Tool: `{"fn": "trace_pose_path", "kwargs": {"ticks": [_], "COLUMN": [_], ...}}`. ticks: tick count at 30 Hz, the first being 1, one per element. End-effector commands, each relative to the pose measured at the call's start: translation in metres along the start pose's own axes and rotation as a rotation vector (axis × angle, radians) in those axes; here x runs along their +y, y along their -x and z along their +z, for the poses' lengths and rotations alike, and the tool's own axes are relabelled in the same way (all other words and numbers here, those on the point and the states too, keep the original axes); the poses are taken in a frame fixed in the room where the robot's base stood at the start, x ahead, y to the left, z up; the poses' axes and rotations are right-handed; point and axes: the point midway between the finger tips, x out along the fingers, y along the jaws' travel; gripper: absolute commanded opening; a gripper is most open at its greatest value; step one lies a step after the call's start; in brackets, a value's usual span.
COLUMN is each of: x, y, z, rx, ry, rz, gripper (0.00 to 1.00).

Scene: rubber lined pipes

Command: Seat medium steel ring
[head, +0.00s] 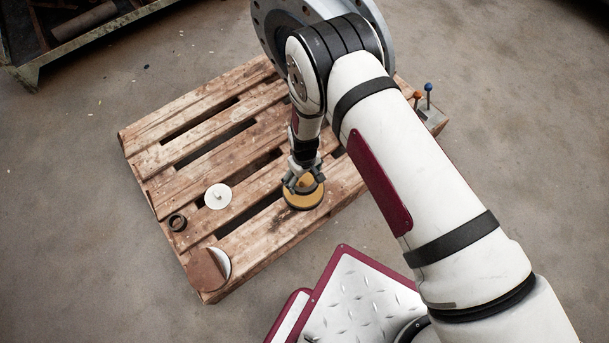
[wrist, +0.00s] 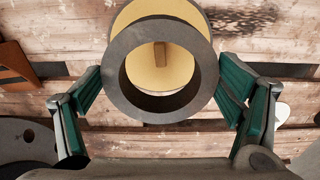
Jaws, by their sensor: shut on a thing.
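My gripper (head: 303,180) points down over the pallet, and its green-padded fingers (wrist: 163,85) are shut on a grey steel ring (wrist: 118,82), one finger on each side. I take this to be the medium steel ring. In the wrist view, a round yellow piece (wrist: 160,77) with a short brown peg (wrist: 160,55) shows through and behind the ring. In the head view, the yellow piece (head: 304,197) has a dark rim and sits right under my gripper. I cannot tell whether the ring touches it or is around the peg.
A large flanged pipe (head: 268,22) stands at the back. A stand with knobs (head: 428,88) is at right.

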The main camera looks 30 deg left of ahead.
Motion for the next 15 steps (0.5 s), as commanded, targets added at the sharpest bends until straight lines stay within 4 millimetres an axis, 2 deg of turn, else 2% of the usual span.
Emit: {"fn": "trace_pose_path", "kwargs": {"ticks": [15], "x": [0.000], "y": [-0.035], "z": [0.000], "rx": [0.000], "ry": [0.000], "rz": [0.000], "gripper": [0.46]}}
